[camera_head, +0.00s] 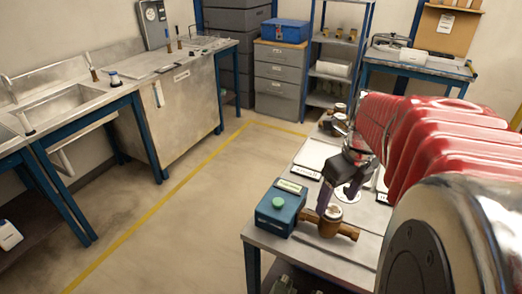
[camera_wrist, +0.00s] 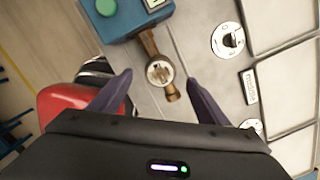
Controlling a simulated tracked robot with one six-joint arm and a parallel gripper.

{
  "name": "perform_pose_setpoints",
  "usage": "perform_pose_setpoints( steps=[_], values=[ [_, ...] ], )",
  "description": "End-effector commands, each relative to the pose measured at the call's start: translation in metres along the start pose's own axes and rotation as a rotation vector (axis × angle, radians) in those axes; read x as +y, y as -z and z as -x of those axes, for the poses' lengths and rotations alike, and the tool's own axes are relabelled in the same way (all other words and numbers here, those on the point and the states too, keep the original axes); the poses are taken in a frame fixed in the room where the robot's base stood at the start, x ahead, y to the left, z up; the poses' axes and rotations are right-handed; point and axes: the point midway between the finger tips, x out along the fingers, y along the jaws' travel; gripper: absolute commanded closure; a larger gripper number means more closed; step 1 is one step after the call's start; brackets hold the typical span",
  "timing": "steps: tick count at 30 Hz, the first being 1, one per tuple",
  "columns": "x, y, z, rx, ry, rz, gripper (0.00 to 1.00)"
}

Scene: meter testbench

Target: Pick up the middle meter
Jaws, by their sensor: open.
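A brass meter (camera_head: 326,221) with pipe stubs lies at the near end of the workbench, touching or close beside a blue box with a green button (camera_head: 279,211). My gripper (camera_head: 338,196) is open above this meter, its dark fingers pointing down. In the wrist view the meter (camera_wrist: 161,72) shows between and just beyond the two spread fingertips (camera_wrist: 160,78), and nothing is held. More brass meters (camera_head: 335,120) stand at the far end of the bench, partly hidden by my arm. Which one is the middle meter I cannot tell.
The workbench (camera_head: 262,240) carries white plates (camera_head: 316,153) and a round white disc with a dark knob (camera_wrist: 228,40) beside the meter. A sink counter (camera_head: 60,105) stands at the left. Drawers and shelves are at the back. The floor between is clear.

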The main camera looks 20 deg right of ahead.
Motion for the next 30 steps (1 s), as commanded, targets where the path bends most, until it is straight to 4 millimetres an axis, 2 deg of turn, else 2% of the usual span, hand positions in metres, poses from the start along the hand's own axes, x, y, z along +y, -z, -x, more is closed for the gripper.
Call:
perform_pose_setpoints(
  steps=[3,9,23,30],
  values=[
    [0.001,0.001,-0.020,0.003,-0.003,0.000,0.31],
    [0.000,0.000,-0.046,0.002,-0.002,0.000,0.31],
    [0.000,0.000,-0.054,0.000,0.000,0.000,0.31],
    [0.000,0.001,-0.078,0.003,-0.003,0.000,0.31]
  ],
)
